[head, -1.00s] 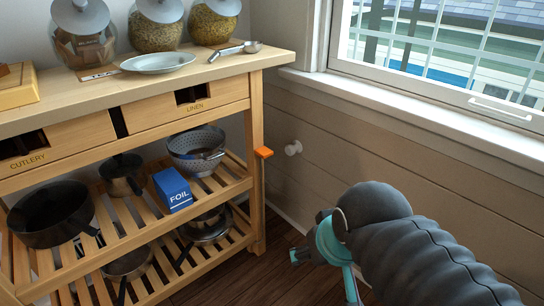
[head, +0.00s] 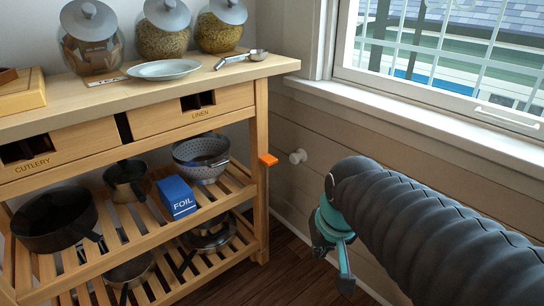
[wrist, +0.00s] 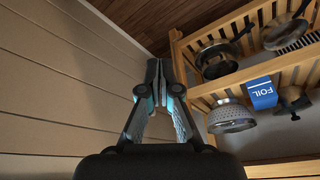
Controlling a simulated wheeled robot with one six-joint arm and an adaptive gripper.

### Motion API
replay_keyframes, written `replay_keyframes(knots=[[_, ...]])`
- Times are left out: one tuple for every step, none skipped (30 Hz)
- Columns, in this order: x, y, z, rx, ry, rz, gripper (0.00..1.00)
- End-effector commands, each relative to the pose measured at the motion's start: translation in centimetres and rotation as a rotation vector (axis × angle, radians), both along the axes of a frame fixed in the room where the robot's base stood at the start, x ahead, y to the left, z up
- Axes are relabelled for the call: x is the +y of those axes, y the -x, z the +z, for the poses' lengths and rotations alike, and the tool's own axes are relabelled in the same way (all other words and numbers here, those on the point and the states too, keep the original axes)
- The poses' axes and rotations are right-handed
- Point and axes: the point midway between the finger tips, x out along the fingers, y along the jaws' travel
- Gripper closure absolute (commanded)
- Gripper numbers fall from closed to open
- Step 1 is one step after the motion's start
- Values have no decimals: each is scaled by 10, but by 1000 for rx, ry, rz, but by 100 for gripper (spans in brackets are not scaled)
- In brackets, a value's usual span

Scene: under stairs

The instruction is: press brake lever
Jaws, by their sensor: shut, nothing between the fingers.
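An orange tab (head: 268,159), which looks like the brake lever, sticks out from the right front leg of the wooden kitchen cart (head: 262,190). I cannot make out the tab in the wrist view. My gripper (head: 334,262) is to the right of the tab and lower in the head view, apart from it. Its teal fingers are partly hidden behind my dark arm. In the wrist view my gripper (wrist: 158,68) is shut and empty, its fingers together, pointing towards the corner of wall and floor beside the cart.
A white knob (head: 298,156) sticks out of the panelled wall right of the tab. Dark floor shows between cart and wall, under the window.

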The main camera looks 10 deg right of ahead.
Motion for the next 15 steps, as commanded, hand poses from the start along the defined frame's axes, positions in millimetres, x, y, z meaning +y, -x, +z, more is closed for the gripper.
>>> replay_keyframes(knots=[[-1,-13,-2,12,-15,-13,100],[-2,-20,-1,15,-23,-16,100],[-3,-29,-1,20,-35,-20,100],[-3,-37,0,22,-43,-23,100],[-4,-45,0,23,-52,-23,100],[-4,-55,0,24,-63,-21,100],[-5,-64,1,23,-71,-20,100],[-6,-72,1,23,-81,-18,100],[-7,-83,2,22,-92,-14,100],[-7,-92,2,19,-101,-8,100],[-8,-101,2,16,-108,-3,100],[-9,-113,3,10,-119,6,100],[-10,-123,4,6,-127,13,100],[-11,-132,4,-1,-136,20,100],[-12,-145,5,-10,-145,33,100]])
